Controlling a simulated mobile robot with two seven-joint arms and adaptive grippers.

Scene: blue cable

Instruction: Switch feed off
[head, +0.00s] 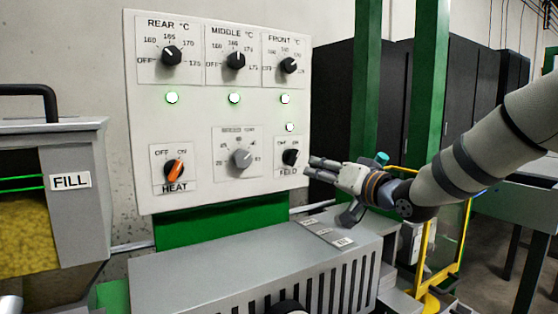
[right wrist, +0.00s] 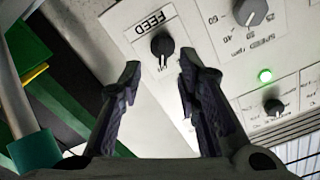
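The feed switch (head: 290,157) is a black rotary knob with OFF and ON marks, at the lower right of the white control panel (head: 200,205). In the right wrist view the feed knob (right wrist: 162,46) shows upside down, under its FEED label. My right gripper (head: 312,168) is at the panel's right edge, just right of the knob. In the right wrist view its two fingers (right wrist: 158,85) are apart with nothing between them, and the knob lies beyond their tips. My left gripper cannot be made out.
An orange heat knob (head: 175,170) and a grey speed knob (head: 242,158) share the lower row. Three black temperature knobs with lit green lamps are above. A grey slotted housing (head: 250,265) juts out below the panel. A green post (head: 428,80) stands behind my right arm.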

